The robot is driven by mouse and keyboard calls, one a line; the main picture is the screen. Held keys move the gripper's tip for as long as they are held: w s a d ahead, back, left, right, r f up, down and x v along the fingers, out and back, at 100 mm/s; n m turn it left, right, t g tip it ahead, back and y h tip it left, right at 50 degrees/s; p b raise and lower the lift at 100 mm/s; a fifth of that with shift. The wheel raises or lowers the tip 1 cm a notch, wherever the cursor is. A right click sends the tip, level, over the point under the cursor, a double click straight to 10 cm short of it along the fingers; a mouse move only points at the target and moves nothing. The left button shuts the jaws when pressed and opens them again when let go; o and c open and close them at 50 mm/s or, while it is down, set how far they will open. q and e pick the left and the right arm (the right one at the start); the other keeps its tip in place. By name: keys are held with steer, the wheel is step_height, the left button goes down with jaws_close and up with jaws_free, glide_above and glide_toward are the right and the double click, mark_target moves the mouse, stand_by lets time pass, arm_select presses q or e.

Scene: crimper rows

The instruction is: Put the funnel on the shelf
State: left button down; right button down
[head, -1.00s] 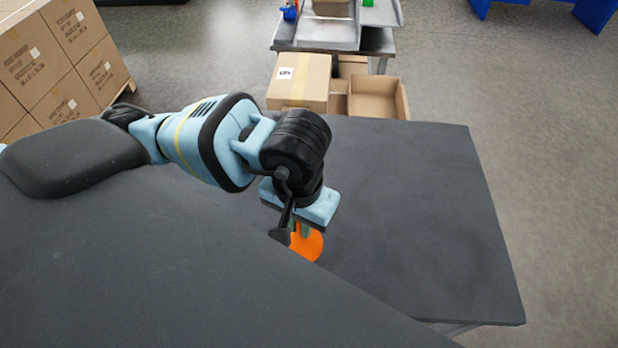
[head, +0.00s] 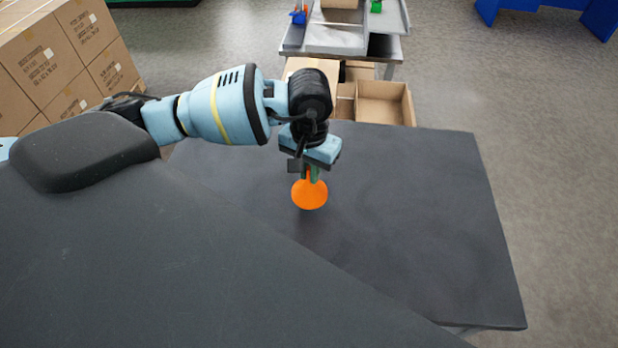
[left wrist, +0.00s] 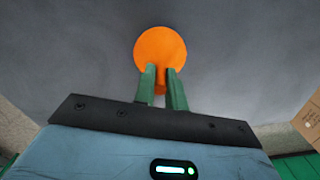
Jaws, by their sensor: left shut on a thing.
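The orange funnel (head: 309,194) is held by my left gripper (head: 311,175) over the dark table (head: 420,230). In the left wrist view the funnel (left wrist: 160,52) shows as an orange disc at the tips of the green fingers (left wrist: 161,85), which are shut on its narrow part. In the head view its wide end faces me. The funnel seems to hang above the tabletop, but the exact height cannot be told. My right gripper is not in view.
A metal shelf unit (head: 330,38) with a blue item (head: 299,16) and a green item (head: 376,6) stands beyond the table. Stacked cartons (head: 60,60) stand at the left. The table's right part is clear.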

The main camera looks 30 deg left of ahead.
mark_target(305, 194)
arm_select(q)
steer(key=shift+f, duration=1.5)
steer(key=shift+f, duration=0.15)
steer(key=c, duration=1.5)
jaws_free()
steer(key=shift+o, duration=0.2)
